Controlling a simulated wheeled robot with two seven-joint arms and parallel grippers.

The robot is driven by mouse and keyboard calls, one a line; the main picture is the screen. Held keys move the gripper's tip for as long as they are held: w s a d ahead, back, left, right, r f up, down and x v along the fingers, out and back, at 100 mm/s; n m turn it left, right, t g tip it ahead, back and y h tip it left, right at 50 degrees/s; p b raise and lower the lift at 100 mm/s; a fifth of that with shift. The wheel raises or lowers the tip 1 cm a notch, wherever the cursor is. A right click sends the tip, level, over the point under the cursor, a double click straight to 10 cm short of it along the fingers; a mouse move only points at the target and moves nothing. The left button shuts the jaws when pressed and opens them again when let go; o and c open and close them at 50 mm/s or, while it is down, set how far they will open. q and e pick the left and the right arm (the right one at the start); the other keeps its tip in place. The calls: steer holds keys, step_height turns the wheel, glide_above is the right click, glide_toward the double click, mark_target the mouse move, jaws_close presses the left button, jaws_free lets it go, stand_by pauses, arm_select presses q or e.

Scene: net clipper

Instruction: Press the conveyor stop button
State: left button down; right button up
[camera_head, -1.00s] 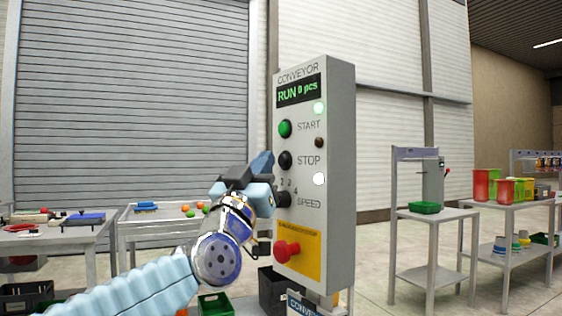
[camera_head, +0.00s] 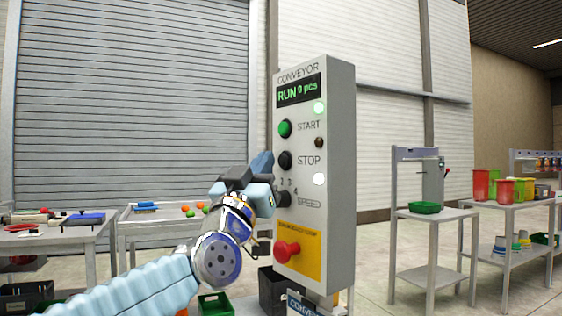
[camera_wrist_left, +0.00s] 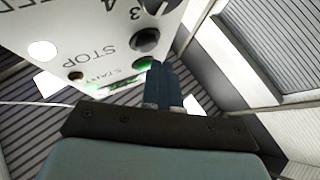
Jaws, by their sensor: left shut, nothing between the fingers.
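The conveyor control box (camera_head: 341,180) stands upright with its display reading RUN 0 pcs. The black stop button (camera_head: 285,160) is below the green start button (camera_head: 285,129). My left gripper (camera_head: 264,163) is shut and empty, its blue fingertips just left of the stop button. In the left wrist view the panel appears upside down, with the stop button (camera_wrist_left: 145,40) above the fingertips (camera_wrist_left: 157,68) and the green start button (camera_wrist_left: 143,63) partly hidden behind them. I cannot tell whether the fingertips touch the panel. My right gripper is not in view.
A speed knob (camera_head: 284,199) and a red emergency button (camera_head: 286,251) on a yellow plate sit lower on the box. Tables with trays and bins stand left and right. A grey shutter (camera_head: 130,100) is behind.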

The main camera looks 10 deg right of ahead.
arm_select(q)
steer(key=shift+w+d, duration=0.1)
steer(key=shift+d, duration=0.05)
steer(key=shift+w+d, duration=0.15)
steer(key=shift+d, duration=0.1)
steer(key=shift+w+d+p, duration=0.2)
steer(key=shift+d+p, duration=0.1)
steer(key=shift+d, duration=0.1)
stand_by(0.8)
stand_by(0.3)
steer(key=shift+s+a+b, duration=0.45)
steer(key=shift+a+b, duration=0.1)
steer(key=shift+a, duration=0.25)
